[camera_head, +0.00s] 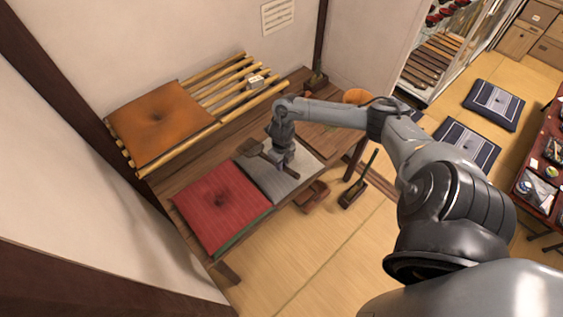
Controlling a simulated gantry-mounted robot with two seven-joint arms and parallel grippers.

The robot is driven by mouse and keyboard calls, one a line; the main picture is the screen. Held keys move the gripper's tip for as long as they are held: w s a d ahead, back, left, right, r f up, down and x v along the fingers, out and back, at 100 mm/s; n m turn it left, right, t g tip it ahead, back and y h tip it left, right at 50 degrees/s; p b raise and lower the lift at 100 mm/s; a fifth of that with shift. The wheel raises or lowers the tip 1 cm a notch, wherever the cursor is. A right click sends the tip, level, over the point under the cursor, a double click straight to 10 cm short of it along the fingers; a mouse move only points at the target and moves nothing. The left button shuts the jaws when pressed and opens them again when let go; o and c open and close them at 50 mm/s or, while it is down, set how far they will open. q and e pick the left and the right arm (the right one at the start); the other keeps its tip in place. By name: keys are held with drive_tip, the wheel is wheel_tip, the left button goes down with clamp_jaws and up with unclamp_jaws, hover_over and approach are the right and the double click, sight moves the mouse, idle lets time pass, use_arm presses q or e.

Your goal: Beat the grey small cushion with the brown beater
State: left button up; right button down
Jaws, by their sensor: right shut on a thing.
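The grey small cushion (266,187) lies flat on the wooden bench, just right of a red cushion (222,205). My right gripper (284,163) is over the grey cushion, pointing down. It is shut on the brown beater (249,148), whose dark head sticks out to the left of the fingers, over the back left part of the cushion. The fingers and wrist hide part of the beater. I cannot tell whether the beater touches the cushion. My left gripper is not in view.
An orange cushion (157,117) lies on a slatted rack (217,77) behind the bench (176,184). A brown box (311,196) and a dustpan-like tool (353,194) are on the floor in front. Blue cushions (494,105) and a red table (549,170) are at the right.

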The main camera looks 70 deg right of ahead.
use_arm(q)
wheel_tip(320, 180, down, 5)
drive_tip(key=b, duration=0.3)
use_arm(e)
wheel_tip(320, 180, down, 5)
drive_tip(key=shift+w+r+p, duration=0.1)
drive_tip(key=shift+r+p, duration=0.4)
wheel_tip(320, 180, up, 9)
drive_tip(key=p, duration=0.7)
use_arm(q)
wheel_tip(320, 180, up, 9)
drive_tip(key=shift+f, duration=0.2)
use_arm(e)
drive_tip(key=shift+f, duration=0.1)
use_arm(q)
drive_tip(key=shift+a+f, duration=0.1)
use_arm(e)
drive_tip(key=shift+f, duration=0.1)
